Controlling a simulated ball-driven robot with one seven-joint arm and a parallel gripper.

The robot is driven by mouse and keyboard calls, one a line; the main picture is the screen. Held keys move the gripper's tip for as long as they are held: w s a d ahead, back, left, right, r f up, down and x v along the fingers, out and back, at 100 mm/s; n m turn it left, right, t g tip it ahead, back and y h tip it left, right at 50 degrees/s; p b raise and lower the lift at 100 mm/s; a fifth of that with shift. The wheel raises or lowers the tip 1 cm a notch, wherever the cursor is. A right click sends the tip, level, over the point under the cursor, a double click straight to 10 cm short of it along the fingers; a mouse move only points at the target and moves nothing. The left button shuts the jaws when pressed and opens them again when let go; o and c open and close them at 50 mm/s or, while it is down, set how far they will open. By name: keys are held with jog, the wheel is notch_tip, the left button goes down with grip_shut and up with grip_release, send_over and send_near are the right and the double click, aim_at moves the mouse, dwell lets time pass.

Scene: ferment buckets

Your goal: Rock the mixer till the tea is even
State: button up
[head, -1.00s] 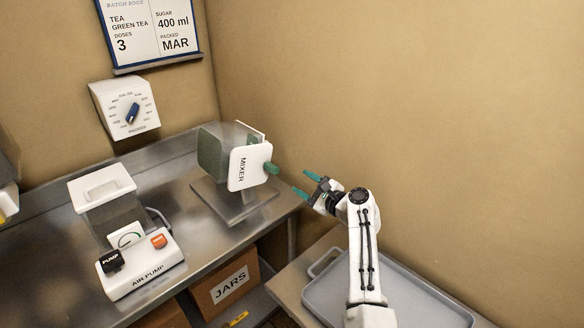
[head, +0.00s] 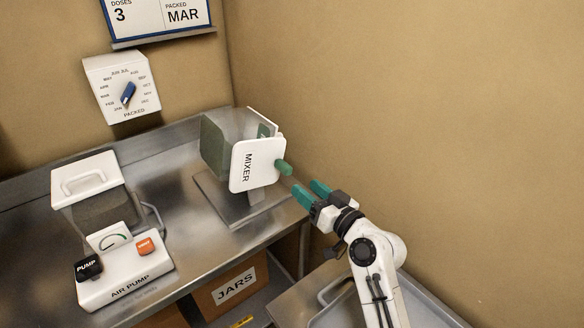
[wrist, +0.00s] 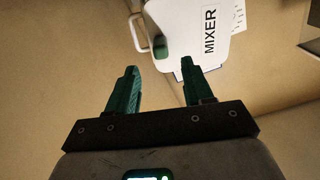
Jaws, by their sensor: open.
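The mixer (head: 258,164) stands on the steel bench, a white panel with MIXER on it and a dark green-grey body (head: 213,148) behind. A green handle (head: 283,168) sticks out from the panel's right side. My gripper (head: 306,192) is open and empty, its two green fingers pointing at the handle from just below right, apart from it. In the wrist view the white mixer panel (wrist: 205,42) is ahead, and the green handle (wrist: 161,47) shows beyond and between the fingertips (wrist: 160,66). The tea inside cannot be made out.
An air pump (head: 128,275) with a black PUMP knob and an orange button stands at the bench's left front. A packed-month dial (head: 122,88) and a batch card are on the wall. A grey tray (head: 425,305) lies at lower right, a JARS box (head: 233,285) below the bench.

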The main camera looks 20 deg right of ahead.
aim_at(289, 175)
jog(key=p+x, duration=0.1)
jog(key=x, duration=0.9)
jog(key=shift+w+p, duration=0.1)
jog(key=shift+p, duration=0.25)
jog(key=shift+c, duration=0.3)
grip_shut()
